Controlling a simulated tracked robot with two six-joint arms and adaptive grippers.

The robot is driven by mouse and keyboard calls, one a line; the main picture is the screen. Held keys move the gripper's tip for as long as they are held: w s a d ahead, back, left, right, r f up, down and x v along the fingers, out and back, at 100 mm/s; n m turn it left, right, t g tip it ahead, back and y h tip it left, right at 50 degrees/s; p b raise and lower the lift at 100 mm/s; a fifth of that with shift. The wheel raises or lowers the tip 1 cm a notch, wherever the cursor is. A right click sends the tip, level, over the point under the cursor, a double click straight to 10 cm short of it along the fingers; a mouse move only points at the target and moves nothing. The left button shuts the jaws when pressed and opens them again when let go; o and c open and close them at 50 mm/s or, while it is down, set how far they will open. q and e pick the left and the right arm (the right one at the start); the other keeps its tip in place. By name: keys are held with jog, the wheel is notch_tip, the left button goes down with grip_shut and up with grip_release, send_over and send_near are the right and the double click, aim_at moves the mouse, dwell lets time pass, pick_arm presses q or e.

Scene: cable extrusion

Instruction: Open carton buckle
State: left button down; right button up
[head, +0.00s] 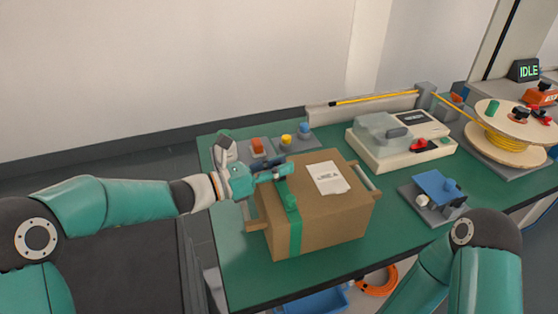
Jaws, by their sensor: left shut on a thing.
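A brown cardboard carton (325,222) with a white label (327,178) stands on the green table. A green strap (295,235) runs over its left part and down its front face. My left gripper (277,173) is at the carton's top left, over the upper end of the strap. It is shut on the buckle there, which the fingers mostly hide. I cannot tell whether the buckle is open. My right arm shows at the lower right, but its gripper is out of view.
Small coloured parts (286,140) lie behind the carton. A beige machine (400,138) and a grey stand with a blue top (435,186) are to its right. A spool of yellow cable (498,140) stands at far right. The table's front left (238,265) is clear.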

pick_arm(q)
jog(key=w+n+p, duration=0.1)
jog(key=n+p, duration=0.2)
jog(key=p, duration=0.2)
jog(key=w+n+g+p, duration=0.1)
jog(key=n+p, duration=0.2)
jog(key=p, duration=0.3)
jog(key=a+n+g+y+p, duration=0.1)
jog(key=n+p, duration=0.2)
jog(key=p, duration=0.2)
jog(key=shift+w+r+n+p, duration=0.3)
jog(key=shift+w+p, duration=0.1)
jog(key=shift+w+a+f+n+g+p, duration=0.1)
jog(key=shift+w+f+n+g+p, duration=0.2)
jog(key=shift+n+p, duration=0.75)
jog(key=shift+f+n, duration=0.2)
jog(key=shift+n, duration=0.15)
jog(key=shift+f, duration=0.1)
jog(key=c, duration=1.1)
grip_release()
jog(key=shift+w, duration=0.1)
jog(key=shift+w+r, duration=0.1)
jog(key=shift+r, duration=0.2)
jog(key=v, duration=1.2)
jog(key=shift+f+p, duration=0.15)
jog(key=shift+p, duration=0.15)
